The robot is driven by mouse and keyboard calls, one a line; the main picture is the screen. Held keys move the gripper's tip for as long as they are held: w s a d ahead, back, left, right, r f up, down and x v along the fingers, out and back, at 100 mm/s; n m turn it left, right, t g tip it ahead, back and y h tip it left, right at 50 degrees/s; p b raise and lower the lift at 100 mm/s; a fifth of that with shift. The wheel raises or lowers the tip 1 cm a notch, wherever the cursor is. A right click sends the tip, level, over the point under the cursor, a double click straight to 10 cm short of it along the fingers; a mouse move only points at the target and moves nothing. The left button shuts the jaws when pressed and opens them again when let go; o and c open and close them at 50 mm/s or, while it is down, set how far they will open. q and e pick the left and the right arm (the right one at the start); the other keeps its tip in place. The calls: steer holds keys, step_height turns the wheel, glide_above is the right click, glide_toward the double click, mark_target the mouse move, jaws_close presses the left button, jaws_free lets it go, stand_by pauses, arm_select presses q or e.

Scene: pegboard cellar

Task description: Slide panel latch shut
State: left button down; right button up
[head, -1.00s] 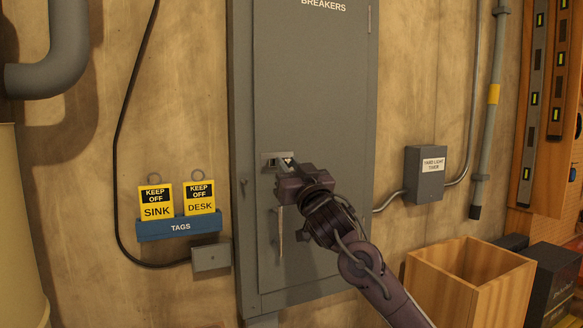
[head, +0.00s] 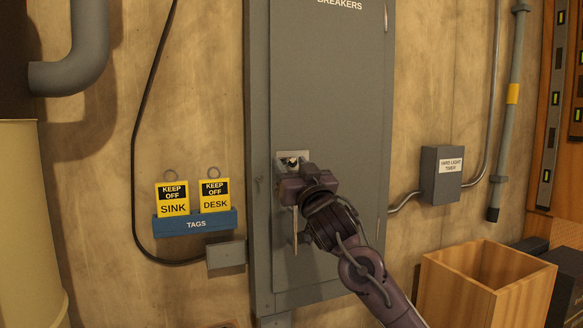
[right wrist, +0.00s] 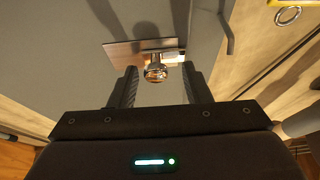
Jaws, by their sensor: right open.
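The panel latch (head: 283,157) is a small metal plate near the left edge of the grey breaker panel door (head: 330,90). In the right wrist view a shiny round knob (right wrist: 156,73) stands out from the latch plate (right wrist: 120,52). My right gripper (head: 293,170) is at the latch and hides part of it in the head view. In the right wrist view its open fingers (right wrist: 160,87) stand on either side of the knob, with a gap visible on each side. My left gripper is not in view.
A blue tag holder (head: 195,225) with yellow SINK and DESK tags hangs left of the panel.

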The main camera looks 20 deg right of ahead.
steer(key=b+v, duration=0.3)
steer(key=v, duration=0.4)
steer(key=shift+s+a, duration=0.2)
steer(key=shift+s, duration=0.05)
